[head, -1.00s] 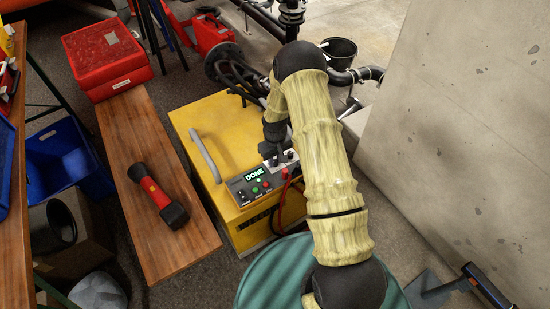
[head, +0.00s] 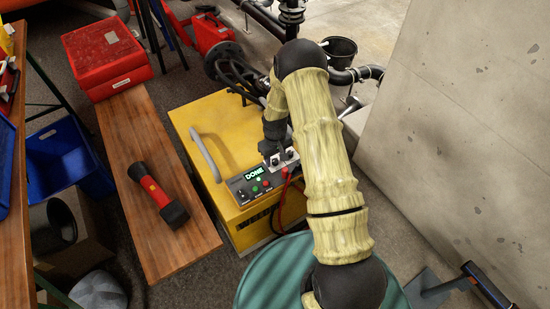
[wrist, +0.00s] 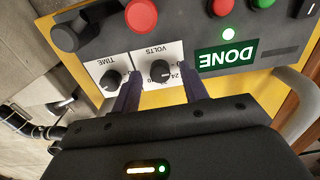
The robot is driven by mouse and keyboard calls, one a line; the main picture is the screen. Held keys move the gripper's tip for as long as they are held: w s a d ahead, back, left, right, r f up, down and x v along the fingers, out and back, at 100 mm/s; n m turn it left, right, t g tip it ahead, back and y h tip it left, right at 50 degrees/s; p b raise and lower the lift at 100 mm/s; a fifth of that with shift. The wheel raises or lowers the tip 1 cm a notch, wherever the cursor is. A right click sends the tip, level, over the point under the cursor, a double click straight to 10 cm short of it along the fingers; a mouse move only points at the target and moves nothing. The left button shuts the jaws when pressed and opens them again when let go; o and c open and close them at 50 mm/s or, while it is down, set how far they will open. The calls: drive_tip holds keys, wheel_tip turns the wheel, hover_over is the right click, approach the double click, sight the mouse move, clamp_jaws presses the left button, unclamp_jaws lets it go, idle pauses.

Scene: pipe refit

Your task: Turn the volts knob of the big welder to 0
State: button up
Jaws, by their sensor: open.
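The big welder (head: 213,130) is a yellow box with a grey control panel on its near end. The volts knob (wrist: 160,71) is a black dial on a white plate marked VOLTS, upside down in the wrist view; its exact setting is hard to read. In the head view the volts knob (head: 275,160) shows just in front of my gripper. My gripper (wrist: 162,74) is open, its two dark fingers apart, with the knob showing between their tips; it does not appear to grip it. In the head view my gripper (head: 270,147) is partly hidden.
The time knob (wrist: 111,79) sits close beside the volts knob. A green display (wrist: 226,57) reads DONE. A wooden bench (head: 150,190) with a red-and-black tool stands left; a concrete wall (head: 460,130) stands right.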

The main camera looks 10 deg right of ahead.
sight(275, 161)
wheel_tip(275, 161, up, 17)
drive_tip(key=p, duration=0.2)
idle(0.4)
drive_tip(key=shift+r, duration=0.1)
drive_tip(key=s+r+m+t, duration=0.1)
drive_tip(key=s+r+m, duration=0.1)
drive_tip(key=s+r, duration=0.7)
drive_tip(key=s+r+m+t, duration=0.2)
drive_tip(key=s+r, duration=0.3)
drive_tip(key=s, duration=0.7)
wheel_tip(275, 161, up, 18)
drive_tip(key=p, duration=1.8)
drive_tip(key=shift+a+f, duration=0.15)
drive_tip(key=shift+f, duration=0.1)
